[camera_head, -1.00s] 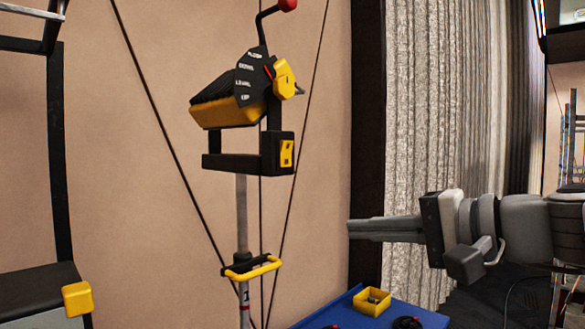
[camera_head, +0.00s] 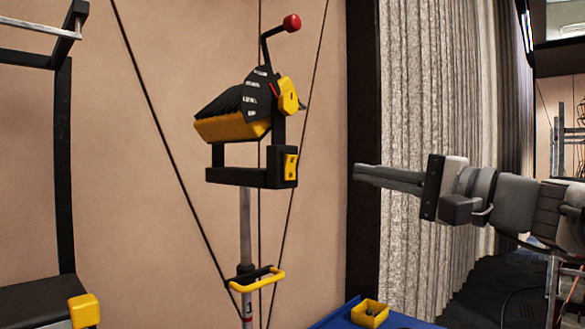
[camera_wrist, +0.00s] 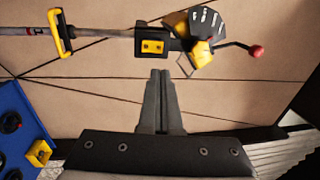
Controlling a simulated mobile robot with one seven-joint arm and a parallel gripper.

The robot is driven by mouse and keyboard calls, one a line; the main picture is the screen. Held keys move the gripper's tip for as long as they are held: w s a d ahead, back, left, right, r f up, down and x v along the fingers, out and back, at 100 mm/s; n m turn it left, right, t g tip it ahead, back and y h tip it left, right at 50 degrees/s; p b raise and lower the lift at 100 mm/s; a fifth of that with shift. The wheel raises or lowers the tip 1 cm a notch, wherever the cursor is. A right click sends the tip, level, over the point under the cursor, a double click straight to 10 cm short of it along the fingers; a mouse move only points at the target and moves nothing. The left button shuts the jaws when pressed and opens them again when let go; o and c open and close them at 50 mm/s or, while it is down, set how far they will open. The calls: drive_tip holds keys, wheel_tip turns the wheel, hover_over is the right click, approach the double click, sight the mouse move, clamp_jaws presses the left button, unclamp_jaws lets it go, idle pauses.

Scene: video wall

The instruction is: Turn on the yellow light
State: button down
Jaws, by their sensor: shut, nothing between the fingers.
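The yellow and black light (camera_head: 235,115) sits on top of a grey pole, with a labelled black dial plate, a yellow knob (camera_head: 288,95) and a red-tipped lever (camera_head: 291,23). Below it, a black box carries a yellow switch panel (camera_head: 290,166). The panel also shows in the wrist view (camera_wrist: 152,46), where the light lies sideways at the top. My gripper (camera_head: 357,172) is shut and empty, to the right of the panel and apart from it. In the wrist view my gripper (camera_wrist: 160,73) points toward the light's bracket.
A yellow handle (camera_head: 258,280) sticks out from the pole. A blue surface (camera_head: 340,312) with a yellow box (camera_head: 369,313) is low in front. A black frame (camera_head: 64,170) stands at left. A grey curtain (camera_head: 432,120) hangs behind my arm.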

sight(293, 159)
drive_tip(key=p+x, duration=0.2)
drive_tip(key=x, duration=1)
drive_tip(key=shift+w+a+p, duration=0.25)
drive_tip(key=shift+a+p, duration=0.05)
drive_tip(key=shift+r, duration=0.1)
drive_tip(key=shift+w+a+r+p, duration=0.1)
drive_tip(key=shift+a+r+p, duration=0.1)
drive_tip(key=shift+p, duration=0.55)
drive_tip(key=shift+f, duration=0.15)
drive_tip(key=shift+d+b, duration=0.1)
drive_tip(key=shift+b, duration=0.2)
